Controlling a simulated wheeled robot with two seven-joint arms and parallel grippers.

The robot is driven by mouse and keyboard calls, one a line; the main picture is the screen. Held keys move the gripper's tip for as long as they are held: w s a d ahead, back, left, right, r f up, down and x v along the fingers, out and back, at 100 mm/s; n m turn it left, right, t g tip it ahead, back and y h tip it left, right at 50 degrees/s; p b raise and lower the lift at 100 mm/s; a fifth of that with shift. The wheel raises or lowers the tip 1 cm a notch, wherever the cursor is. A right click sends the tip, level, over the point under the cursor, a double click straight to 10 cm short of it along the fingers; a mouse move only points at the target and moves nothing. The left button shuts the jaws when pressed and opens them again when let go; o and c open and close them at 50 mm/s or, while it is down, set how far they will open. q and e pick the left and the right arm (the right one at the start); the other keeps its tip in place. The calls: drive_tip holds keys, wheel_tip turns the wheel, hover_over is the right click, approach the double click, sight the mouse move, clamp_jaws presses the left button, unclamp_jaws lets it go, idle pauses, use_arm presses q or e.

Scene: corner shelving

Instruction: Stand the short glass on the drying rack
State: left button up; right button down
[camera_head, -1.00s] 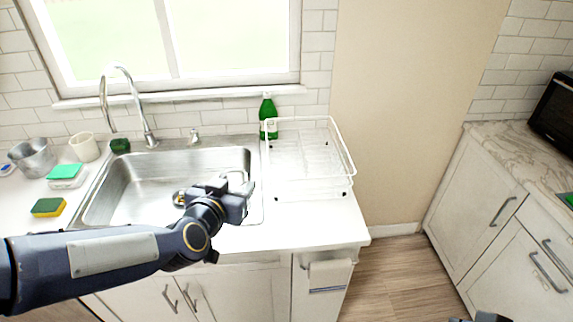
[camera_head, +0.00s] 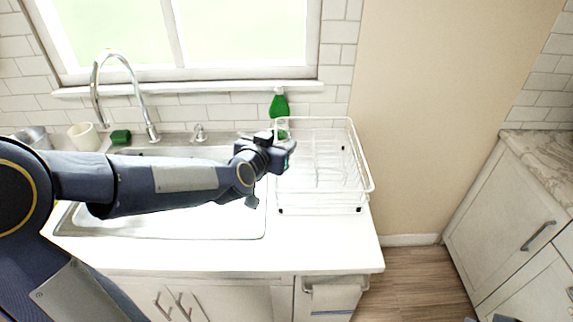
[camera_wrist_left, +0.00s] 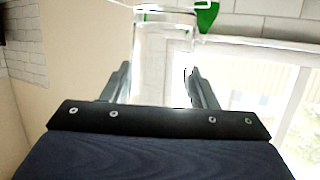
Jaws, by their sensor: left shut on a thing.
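My left gripper (camera_head: 287,152) is shut on a clear short glass, which shows between its fingers in the wrist view (camera_wrist_left: 163,60). In the head view the gripper is at the left side of the white wire drying rack (camera_head: 322,205), above the sink's right edge. The glass is hard to make out there, being see-through and partly hidden by the gripper. I cannot tell whether it touches the rack. The rack looks empty and stands on the counter right of the sink. A small dark part of mine shows at the bottom right edge, perhaps my right gripper (camera_head: 505,319).
A green bottle (camera_head: 279,104) stands behind the rack's left back corner, close to my left gripper. The sink (camera_head: 190,225) and tap (camera_head: 150,130) are to the left. A white cup (camera_head: 83,137) and green sponge (camera_head: 121,137) sit behind my arm.

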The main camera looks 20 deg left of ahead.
use_arm(q)
drive_tip(key=w+f, duration=0.5)
drive_tip(key=f, duration=0.3)
drive_tip(key=shift+d+f, duration=0.4)
drive_tip(key=shift+f+b, duration=0.6)
drive_tip(key=shift+b, duration=0.2)
drive_tip(key=shift+f, duration=0.1)
drive_tip(key=o, duration=1.2)
